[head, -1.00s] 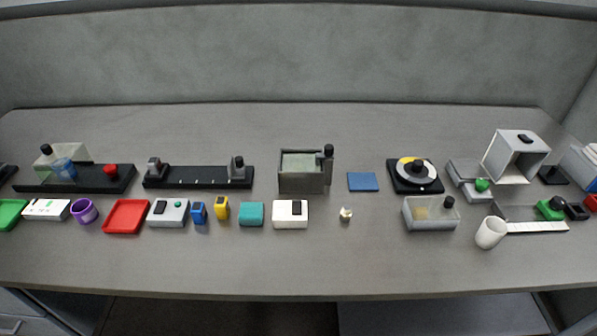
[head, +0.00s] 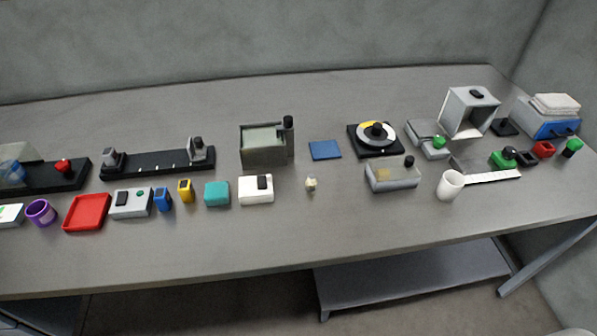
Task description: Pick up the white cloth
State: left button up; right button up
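In the head view a white folded cloth (head: 556,103) lies on top of a blue and grey box-like device (head: 551,122) at the far right end of the table. A small black handle or knob shows on the front of that device. Neither of my grippers shows in the view.
The table (head: 260,235) holds a row of small devices. A white cup (head: 450,185) stands nearer the front edge. The front strip of table is clear.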

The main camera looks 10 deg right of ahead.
aim_at(550, 103)
jog(key=z, duration=1.75)
jog(key=i+l+u, duration=0.1)
jog(key=i+l, duration=0.1)
